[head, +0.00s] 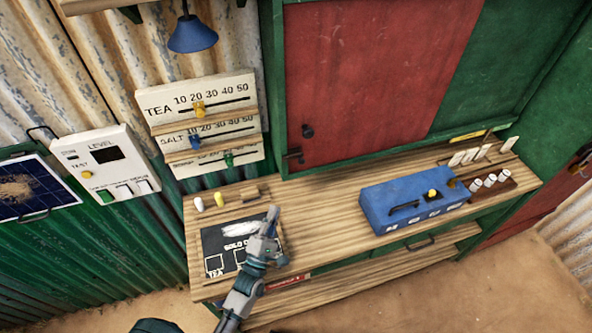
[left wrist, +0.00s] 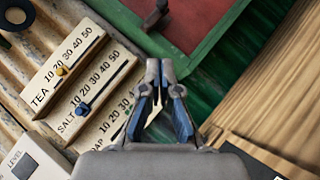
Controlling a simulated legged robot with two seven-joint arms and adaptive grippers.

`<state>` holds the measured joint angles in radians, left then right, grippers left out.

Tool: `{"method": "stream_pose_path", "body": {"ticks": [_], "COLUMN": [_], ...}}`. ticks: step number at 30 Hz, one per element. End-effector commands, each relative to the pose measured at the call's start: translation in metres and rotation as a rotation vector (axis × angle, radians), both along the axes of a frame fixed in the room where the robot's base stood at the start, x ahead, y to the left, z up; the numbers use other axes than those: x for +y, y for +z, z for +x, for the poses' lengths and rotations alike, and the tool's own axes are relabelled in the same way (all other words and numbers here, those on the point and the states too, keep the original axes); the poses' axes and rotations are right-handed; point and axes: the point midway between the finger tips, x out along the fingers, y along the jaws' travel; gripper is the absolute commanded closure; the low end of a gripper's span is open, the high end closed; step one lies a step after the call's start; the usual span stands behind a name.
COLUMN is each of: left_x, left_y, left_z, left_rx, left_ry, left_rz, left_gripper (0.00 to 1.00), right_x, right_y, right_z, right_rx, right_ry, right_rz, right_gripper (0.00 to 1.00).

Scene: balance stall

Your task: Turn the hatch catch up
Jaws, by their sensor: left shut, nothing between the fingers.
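The red hatch (head: 360,80) sits in a green frame above the counter. A small dark catch (head: 293,154) is at its lower left corner, lying roughly level across the frame edge. A dark round knob (head: 307,131) is just above it. In the left wrist view a dark fitting (left wrist: 156,14) shows at the hatch's edge, cut by the top of the picture. My left gripper (head: 272,212) is over the counter, below and left of the catch and apart from it. Its fingertips (left wrist: 160,70) are together and empty. My right gripper is in neither view.
Slider boards marked TEA and SALT (head: 203,108) are left of the hatch. A blue box (head: 415,200) stands on the counter (head: 325,215) at right. A dark slate (head: 215,240) lies under my left arm. A blue lamp (head: 192,36) hangs above.

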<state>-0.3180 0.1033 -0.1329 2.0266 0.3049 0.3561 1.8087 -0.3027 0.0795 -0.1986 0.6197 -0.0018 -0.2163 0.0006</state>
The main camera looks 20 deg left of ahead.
Motion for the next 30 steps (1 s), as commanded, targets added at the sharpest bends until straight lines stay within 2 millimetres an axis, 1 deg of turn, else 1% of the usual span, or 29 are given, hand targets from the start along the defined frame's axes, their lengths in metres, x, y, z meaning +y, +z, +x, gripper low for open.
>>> {"method": "stream_pose_path", "body": {"ticks": [5, 8, 11, 21, 25, 30], "left_x": [0.001, -0.001, -0.002, -0.006, -0.021, -0.030], "left_y": [0.001, 0.007, 0.016, 0.048, 0.060, 0.068], "left_z": [0.005, 0.014, 0.029, 0.093, 0.101, 0.107], "left_rx": [0.001, 0.000, -0.001, -0.001, 0.001, 0.002], "left_ry": [0.001, 0.001, 0.001, 0.002, 0.000, 0.001], "left_rz": [0.002, 0.003, 0.002, 0.003, 0.000, 0.003], "left_gripper": [1.00, 1.00, 1.00, 1.00, 1.00, 1.00], "right_x": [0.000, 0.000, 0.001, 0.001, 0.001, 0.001], "right_y": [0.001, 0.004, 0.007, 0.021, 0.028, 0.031], "right_z": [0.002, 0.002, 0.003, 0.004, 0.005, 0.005], "right_rx": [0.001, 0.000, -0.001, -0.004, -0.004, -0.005], "right_ry": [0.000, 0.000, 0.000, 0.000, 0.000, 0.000], "right_rz": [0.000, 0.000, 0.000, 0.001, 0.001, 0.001], "right_gripper": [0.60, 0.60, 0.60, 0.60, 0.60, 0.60]}}
